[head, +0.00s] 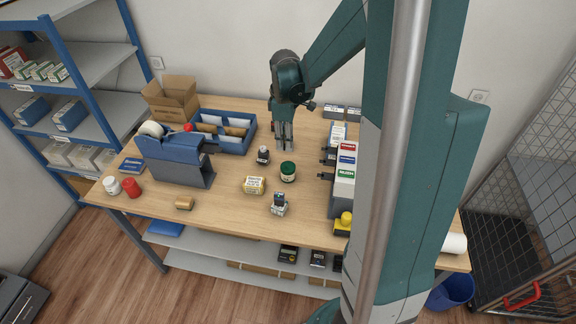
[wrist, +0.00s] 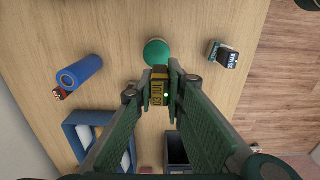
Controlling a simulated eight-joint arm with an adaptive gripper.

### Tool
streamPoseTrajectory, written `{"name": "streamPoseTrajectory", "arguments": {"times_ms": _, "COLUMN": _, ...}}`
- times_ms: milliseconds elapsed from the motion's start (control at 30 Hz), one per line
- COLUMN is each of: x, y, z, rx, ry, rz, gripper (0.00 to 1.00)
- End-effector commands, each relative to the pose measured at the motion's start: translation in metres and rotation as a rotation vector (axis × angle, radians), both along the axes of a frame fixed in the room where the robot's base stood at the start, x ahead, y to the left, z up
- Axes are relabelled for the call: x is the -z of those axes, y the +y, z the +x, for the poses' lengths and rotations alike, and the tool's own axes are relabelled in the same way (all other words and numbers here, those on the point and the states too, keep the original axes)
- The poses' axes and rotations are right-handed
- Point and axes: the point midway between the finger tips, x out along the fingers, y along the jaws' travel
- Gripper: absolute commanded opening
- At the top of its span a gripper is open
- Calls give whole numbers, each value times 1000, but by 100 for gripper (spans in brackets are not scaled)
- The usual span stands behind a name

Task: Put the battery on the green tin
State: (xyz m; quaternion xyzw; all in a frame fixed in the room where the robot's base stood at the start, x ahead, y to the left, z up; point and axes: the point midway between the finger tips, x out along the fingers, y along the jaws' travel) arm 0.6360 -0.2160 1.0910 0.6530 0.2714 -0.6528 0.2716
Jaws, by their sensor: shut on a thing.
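The battery (wrist: 158,91) is a small black and yellow block with lettering on it, seen in the wrist view between my fingertips. My gripper (wrist: 160,83) is shut on it; in the head view my gripper (head: 285,149) points down over the counter. The green tin (head: 288,173) is round with a green lid and stands on the counter just in front of my gripper. Its lid also shows in the wrist view (wrist: 157,50), just beyond the battery. In the head view I cannot make out the battery between the fingers. The tin's top looks bare.
A yellow and white box (head: 253,185) and a small black-topped item (head: 278,205) lie nearer the front. A blue tray (head: 248,140) is behind left.

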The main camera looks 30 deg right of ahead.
Motion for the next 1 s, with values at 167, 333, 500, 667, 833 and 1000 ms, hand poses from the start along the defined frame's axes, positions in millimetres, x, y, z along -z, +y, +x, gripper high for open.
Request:
{"name": "streamPoseTrajectory", "arguments": {"times_ms": 167, "x": -3, "y": -10, "z": 0, "rx": 3, "ry": 0, "rz": 0, "gripper": 0}}
{"name": "streamPoseTrajectory", "arguments": {"times_ms": 333, "x": -3, "y": -11, "z": 0, "rx": 3, "ry": 0, "rz": 0, "gripper": 0}}
{"name": "streamPoseTrajectory", "arguments": {"times_ms": 500, "x": -3, "y": -11, "z": 0, "rx": 3, "ry": 0, "rz": 0, "gripper": 0}}
{"name": "streamPoseTrajectory", "arguments": {"times_ms": 667, "x": 3, "y": -11, "z": 1, "rx": 3, "ry": 0, "rz": 0, "gripper": 0}}
{"name": "streamPoseTrajectory", "arguments": {"times_ms": 833, "x": 19, "y": -11, "z": 0, "rx": 3, "ry": 0, "rz": 0, "gripper": 0}}
{"name": "streamPoseTrajectory", "arguments": {"times_ms": 1000, "x": 39, "y": -11, "z": 1, "rx": 3, "ry": 0, "rz": 0, "gripper": 0}}
